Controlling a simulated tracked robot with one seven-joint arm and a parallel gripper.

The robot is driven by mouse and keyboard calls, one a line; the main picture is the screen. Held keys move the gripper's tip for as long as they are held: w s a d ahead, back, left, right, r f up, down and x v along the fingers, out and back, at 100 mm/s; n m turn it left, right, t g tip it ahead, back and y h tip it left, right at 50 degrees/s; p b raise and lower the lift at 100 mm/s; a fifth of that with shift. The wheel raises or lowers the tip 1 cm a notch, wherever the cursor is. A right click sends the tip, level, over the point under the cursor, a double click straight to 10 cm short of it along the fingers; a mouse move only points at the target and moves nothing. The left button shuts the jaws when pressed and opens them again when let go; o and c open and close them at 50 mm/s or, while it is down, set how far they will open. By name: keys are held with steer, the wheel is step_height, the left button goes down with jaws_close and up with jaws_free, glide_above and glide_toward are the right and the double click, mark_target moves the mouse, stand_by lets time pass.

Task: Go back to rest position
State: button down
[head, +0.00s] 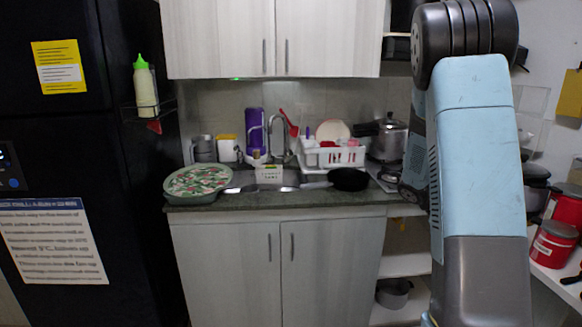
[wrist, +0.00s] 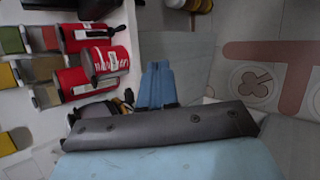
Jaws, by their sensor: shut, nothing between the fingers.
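My gripper (wrist: 157,66) is in the wrist view, near the middle. Its two blue fingers lie side by side, shut and empty. The grey and light blue body behind them fills the bottom of that view. In the head view my arm stands tall along the right side, and my gripper is not seen there. Red canisters (wrist: 108,62) on a white shelf (wrist: 132,14) lie left of my fingers in the wrist view. The fingers appear apart from them. A red canister (head: 553,245) also shows at the right of the head view.
A counter (head: 240,199) with a patterned round dish (head: 197,180), dish rack (head: 338,156), black pan (head: 348,179) and pressure cooker (head: 389,137) is ahead. A black fridge (head: 120,215) stands left. Patterned floor (wrist: 225,80) shows at right in the wrist view.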

steer(key=s+a+r+t+y, duration=0.3)
steer(key=s+a+r, duration=0.3)
steer(key=a, duration=0.4)
steer(key=s+a+r+t+y, duration=0.3)
steer(key=s+a+r, duration=0.3)
steer(key=a, duration=0.4)
steer(key=s+a+r+t+y, duration=0.3)
steer(key=s+a+r, duration=0.3)
steer(key=a, duration=0.4)
steer(key=shift+s+r+t, duration=0.4)
steer(key=shift+r+t, duration=0.2)
steer(key=c, duration=1.8)
jaws_free()
steer(key=shift+a, duration=0.1)
